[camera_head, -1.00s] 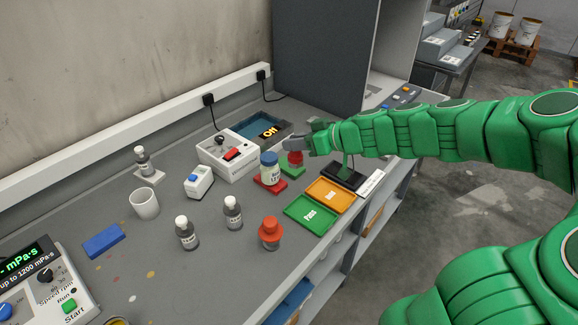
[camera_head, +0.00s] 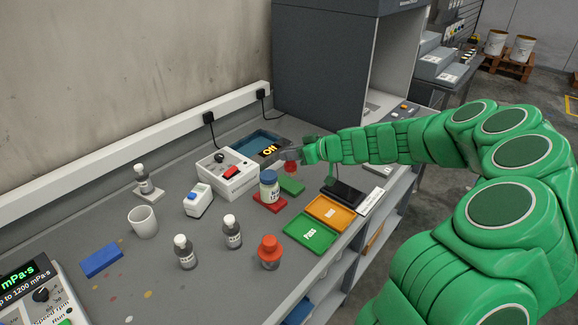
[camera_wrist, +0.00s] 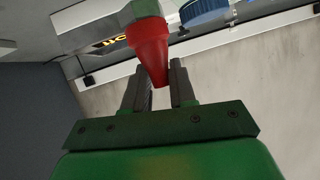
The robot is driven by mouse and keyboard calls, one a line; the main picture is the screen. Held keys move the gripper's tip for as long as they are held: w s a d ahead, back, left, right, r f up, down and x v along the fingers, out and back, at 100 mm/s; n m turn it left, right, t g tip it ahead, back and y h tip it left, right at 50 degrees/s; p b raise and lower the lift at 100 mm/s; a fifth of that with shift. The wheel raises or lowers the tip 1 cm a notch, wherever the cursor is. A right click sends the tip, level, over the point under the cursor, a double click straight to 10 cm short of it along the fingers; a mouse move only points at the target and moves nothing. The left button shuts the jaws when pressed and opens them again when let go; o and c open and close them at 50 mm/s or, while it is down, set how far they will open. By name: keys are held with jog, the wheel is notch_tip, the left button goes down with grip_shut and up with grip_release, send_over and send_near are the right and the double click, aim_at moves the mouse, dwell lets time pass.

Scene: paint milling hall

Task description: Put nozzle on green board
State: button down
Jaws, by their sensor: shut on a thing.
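The nozzle is a red tapered piece (camera_head: 291,167). In the wrist view the nozzle (camera_wrist: 149,50) sits between the finger ends, its narrow end toward my palm. My gripper (camera_head: 290,154) is shut on it at the back of the bench. In the wrist view a green surface (camera_wrist: 144,8) shows beyond the nozzle's wide end. Its exact contact with the nozzle cannot be told.
A blue-lidded jar (camera_head: 269,187) on a red board (camera_head: 270,203) stands close left. A white device (camera_head: 228,174) is behind it. A black stand base (camera_head: 344,192), an orange tray (camera_head: 330,212) and a green Pass tray (camera_head: 310,233) lie to the right and front.

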jog(key=shift+w+a+f, duration=0.1)
jog(key=shift+w+f, duration=0.45)
jog(key=shift+f, duration=0.6)
jog(key=shift+w+a+f, duration=0.1)
jog(key=shift+w+f, duration=0.45)
jog(key=shift+f, duration=0.65)
jog(key=shift+w+f, duration=0.55)
jog(key=shift+f, duration=0.6)
jog(key=c, duration=0.9)
grip_release()
jog(key=shift+f, duration=0.1)
